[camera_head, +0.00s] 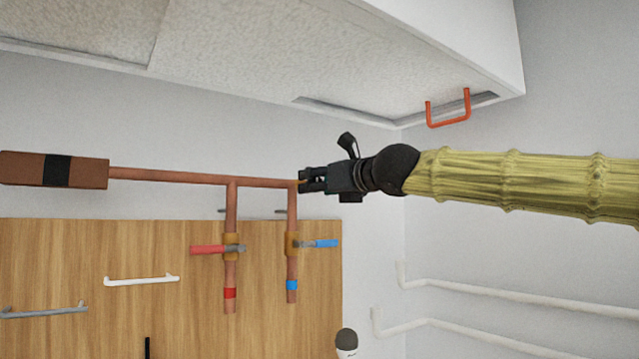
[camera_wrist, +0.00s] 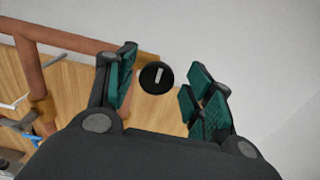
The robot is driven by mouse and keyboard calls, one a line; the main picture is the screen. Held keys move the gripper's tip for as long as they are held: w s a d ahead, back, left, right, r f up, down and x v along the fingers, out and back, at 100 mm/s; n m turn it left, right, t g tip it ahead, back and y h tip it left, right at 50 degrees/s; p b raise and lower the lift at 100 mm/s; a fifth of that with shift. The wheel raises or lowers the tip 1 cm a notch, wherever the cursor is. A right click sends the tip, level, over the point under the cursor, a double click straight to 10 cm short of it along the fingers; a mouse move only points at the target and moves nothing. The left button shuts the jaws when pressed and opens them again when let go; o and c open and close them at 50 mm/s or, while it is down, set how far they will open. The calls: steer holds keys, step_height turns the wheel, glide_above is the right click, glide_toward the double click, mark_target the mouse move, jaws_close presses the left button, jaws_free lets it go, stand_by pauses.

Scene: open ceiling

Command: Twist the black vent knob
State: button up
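The black round knob (camera_wrist: 149,82) shows in the wrist view, with a pale bar mark across its face. It appears between the two fingers of my gripper (camera_wrist: 163,74), a little nearer the left finger. I cannot tell how far beyond the fingertips the knob lies. In the head view my gripper (camera_head: 312,180) points left at the right end of the copper pipe (camera_head: 190,178). I cannot make out the knob there; the gripper may hide it.
A wooden panel (camera_head: 60,250) carries a red valve handle (camera_head: 207,250), a blue valve handle (camera_head: 326,244) and a white bar handle (camera_head: 142,281). A ceiling edge with an orange handle (camera_head: 448,123) is above my arm. White pipes (camera_head: 500,297) run along the right wall.

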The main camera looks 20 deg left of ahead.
steer(key=shift+s+r, duration=0.1)
steer(key=shift+s, duration=0.15)
steer(key=c, duration=0.8)
